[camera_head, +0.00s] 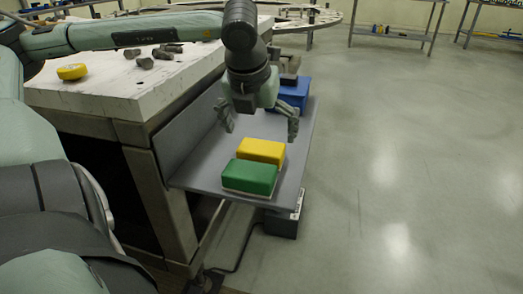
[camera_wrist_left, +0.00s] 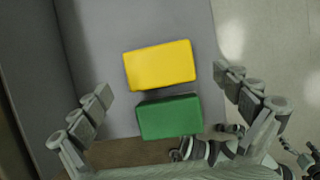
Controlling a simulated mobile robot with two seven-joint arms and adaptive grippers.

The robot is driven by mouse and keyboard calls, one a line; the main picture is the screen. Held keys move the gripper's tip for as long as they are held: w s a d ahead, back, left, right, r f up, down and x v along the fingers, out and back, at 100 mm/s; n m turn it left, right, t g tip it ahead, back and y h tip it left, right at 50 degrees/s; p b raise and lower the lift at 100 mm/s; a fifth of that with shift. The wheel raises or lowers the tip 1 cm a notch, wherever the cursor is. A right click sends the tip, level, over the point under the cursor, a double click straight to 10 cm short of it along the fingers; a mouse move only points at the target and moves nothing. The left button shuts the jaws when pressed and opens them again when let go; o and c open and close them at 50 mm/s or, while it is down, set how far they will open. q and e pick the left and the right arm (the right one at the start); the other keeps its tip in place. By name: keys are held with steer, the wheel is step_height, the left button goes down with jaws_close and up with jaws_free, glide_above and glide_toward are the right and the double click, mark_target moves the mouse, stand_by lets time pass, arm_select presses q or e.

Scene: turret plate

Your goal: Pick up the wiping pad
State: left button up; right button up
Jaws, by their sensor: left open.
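A wiping pad, a block with a yellow face (camera_head: 261,151), lies flat on the grey side shelf (camera_head: 205,172). A green block (camera_head: 250,177) lies beside it, nearer the shelf's front end. In the left wrist view the yellow block (camera_wrist_left: 160,65) is in the middle and the green block (camera_wrist_left: 169,117) is just below it. I cannot tell from the pictures which of the two is the wiping pad. My left gripper (camera_head: 259,128) is open and empty above the shelf, with its fingers spread wide. The right gripper is not in view.
A blue bin (camera_head: 292,95) stands at the shelf's far end. The white worktop (camera_head: 105,95) at the left carries a yellow round object (camera_head: 72,72) and several dark lumps. A grey box (camera_head: 283,222) is below the shelf. The floor at the right is clear.

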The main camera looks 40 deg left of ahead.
mark_target(261, 147)
arm_select(q)
steer(key=x, duration=0.5)
steer(key=shift+s+a+f+p, duration=0.1)
steer(key=shift+a+f+p, duration=0.05)
steer(key=shift+f+p, duration=0.25)
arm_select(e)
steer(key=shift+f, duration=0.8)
arm_select(q)
steer(key=shift+c, duration=0.5)
steer(key=c, duration=0.9)
